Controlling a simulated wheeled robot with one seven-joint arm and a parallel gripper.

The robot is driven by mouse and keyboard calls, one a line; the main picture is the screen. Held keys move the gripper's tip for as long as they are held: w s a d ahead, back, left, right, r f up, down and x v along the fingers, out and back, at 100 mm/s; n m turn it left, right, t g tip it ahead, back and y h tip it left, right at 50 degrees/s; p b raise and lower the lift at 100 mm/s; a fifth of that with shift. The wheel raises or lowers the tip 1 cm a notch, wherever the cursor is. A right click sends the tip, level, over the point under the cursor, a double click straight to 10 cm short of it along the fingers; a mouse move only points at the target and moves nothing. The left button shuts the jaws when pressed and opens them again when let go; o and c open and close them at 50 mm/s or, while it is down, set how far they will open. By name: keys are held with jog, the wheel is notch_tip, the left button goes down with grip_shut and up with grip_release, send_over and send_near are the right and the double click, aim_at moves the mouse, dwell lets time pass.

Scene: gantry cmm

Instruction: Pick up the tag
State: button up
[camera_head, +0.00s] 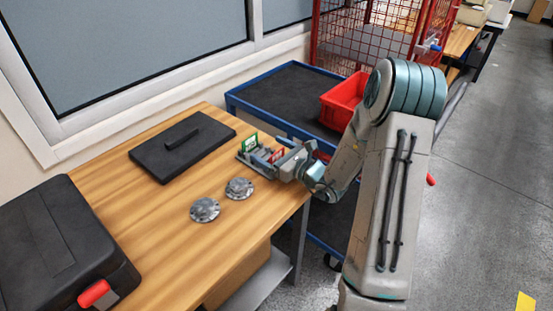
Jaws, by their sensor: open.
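A small green and white tag (250,143) stands at the right end of the wooden table, by the far side of my gripper. A red tag or card (276,155) shows close by, partly hidden by the gripper. My gripper (258,158) is open and low over the table's right edge, its fingers pointing left. The tags appear beside or between its fingers; I cannot tell which, or whether they touch. What holds the tags up is hidden.
On the wooden table (160,235) lie two round metal flanges (205,209) (239,188), a black plate with a handle (182,147) and a black case (62,245). A blue-framed cart (285,92) with a red bin (343,100) stands behind. A red mesh cage (375,40) is beyond.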

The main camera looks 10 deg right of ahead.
jog(key=c, duration=1)
jog(key=shift+r, duration=0.15)
jog(key=shift+c, duration=0.3)
jog(key=shift+r, duration=0.6)
jog(key=w+d+r, duration=0.7)
jog(key=w+r, duration=0.1)
jog(key=r, duration=0.1)
jog(key=shift+w+d+r, duration=0.25)
jog(key=shift+w+d, duration=0.1)
jog(key=shift+d, duration=0.05)
